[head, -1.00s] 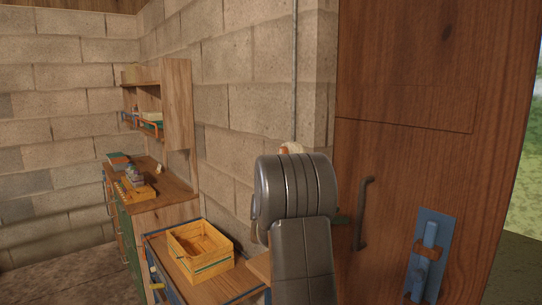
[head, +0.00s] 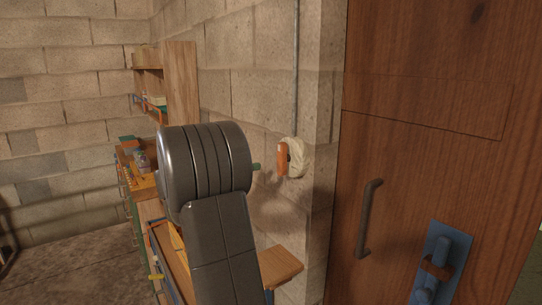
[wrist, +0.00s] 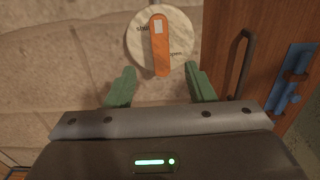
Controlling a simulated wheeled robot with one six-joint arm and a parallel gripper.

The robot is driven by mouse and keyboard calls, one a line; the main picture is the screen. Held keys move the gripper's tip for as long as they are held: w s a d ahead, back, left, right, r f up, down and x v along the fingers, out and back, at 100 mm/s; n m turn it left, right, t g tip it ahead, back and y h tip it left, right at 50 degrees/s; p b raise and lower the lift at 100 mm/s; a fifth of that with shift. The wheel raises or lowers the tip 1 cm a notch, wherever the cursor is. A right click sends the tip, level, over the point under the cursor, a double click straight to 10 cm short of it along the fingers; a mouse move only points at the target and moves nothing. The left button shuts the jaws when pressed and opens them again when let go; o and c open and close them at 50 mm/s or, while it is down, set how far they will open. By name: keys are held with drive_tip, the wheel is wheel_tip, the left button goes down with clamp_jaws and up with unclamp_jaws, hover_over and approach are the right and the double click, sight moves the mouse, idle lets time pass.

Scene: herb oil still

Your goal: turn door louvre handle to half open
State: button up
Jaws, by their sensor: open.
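The louvre handle is an orange lever (wrist: 160,48) on a round cream dial (wrist: 181,42) fixed to the block wall. In the wrist view the lever lies nearly vertical, with a white patch at its top. The dial reads "shut" at the left and "open" at the lower right, partly hidden by the lever. In the head view the lever (head: 282,159) and dial (head: 299,158) show right of my arm. My gripper (wrist: 158,78) is open, its green fingers apart on either side of the lever's lower end. Whether they reach around it in depth is unclear.
A brown wooden door (head: 425,150) stands right of the dial, with a dark pull handle (head: 368,218) and a blue latch (head: 441,262). A wooden ledge (head: 275,264) sits below the dial. A shelf unit (head: 181,85) stands at the back left.

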sight(279, 157)
drive_tip(key=p+x, duration=0.2)
drive_tip(key=x, duration=0.9)
drive_tip(key=shift+d, duration=0.1)
drive_tip(key=c, duration=1)
